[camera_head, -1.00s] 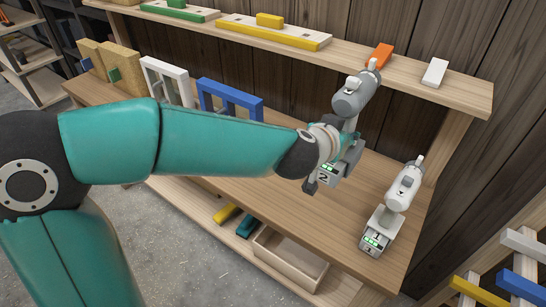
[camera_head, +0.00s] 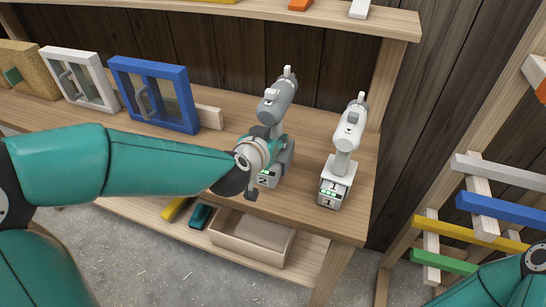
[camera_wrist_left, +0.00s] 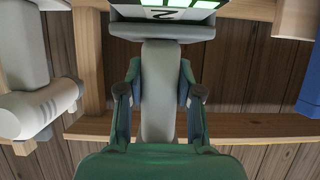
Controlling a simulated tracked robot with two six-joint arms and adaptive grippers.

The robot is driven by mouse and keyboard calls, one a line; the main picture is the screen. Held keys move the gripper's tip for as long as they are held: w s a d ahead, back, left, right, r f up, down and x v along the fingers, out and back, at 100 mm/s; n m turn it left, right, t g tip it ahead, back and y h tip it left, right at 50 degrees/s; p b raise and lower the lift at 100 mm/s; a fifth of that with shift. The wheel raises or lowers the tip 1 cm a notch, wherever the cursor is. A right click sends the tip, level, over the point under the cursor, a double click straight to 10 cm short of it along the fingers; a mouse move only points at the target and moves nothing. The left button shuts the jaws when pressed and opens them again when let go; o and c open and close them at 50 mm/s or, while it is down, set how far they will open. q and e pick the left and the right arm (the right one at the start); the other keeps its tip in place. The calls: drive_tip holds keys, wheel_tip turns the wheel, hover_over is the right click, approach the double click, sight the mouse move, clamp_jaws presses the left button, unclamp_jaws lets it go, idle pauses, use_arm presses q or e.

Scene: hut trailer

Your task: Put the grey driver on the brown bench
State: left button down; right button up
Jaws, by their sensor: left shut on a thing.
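The grey driver (camera_head: 277,103) stands upright with its battery base down, marked 2 with green lights. My left gripper (camera_head: 265,148) is shut on its handle, and the wrist view shows a finger on each side of the handle (camera_wrist_left: 158,90). The driver's base is at or just above the brown bench (camera_head: 215,150); I cannot tell whether it touches. A white driver (camera_head: 345,135) stands on the bench to its right and shows at the left of the wrist view (camera_wrist_left: 30,110). My right gripper is out of frame.
A blue-framed window (camera_head: 155,92) and a white-framed one (camera_head: 78,80) stand left on the bench. An upper shelf (camera_head: 330,20) runs behind. An open wooden box (camera_head: 250,238) sits below. A rack with coloured bars (camera_head: 470,235) is at right.

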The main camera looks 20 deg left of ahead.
use_arm(q)
drive_tip(key=shift+f+b, duration=0.9)
drive_tip(key=shift+f, duration=1.1)
drive_tip(key=c, duration=0.8)
unclamp_jaws()
drive_tip(key=shift+s+f, duration=0.1)
drive_tip(key=shift+o, duration=0.2)
drive_tip(key=p+v, duration=0.2)
drive_tip(key=v, duration=1)
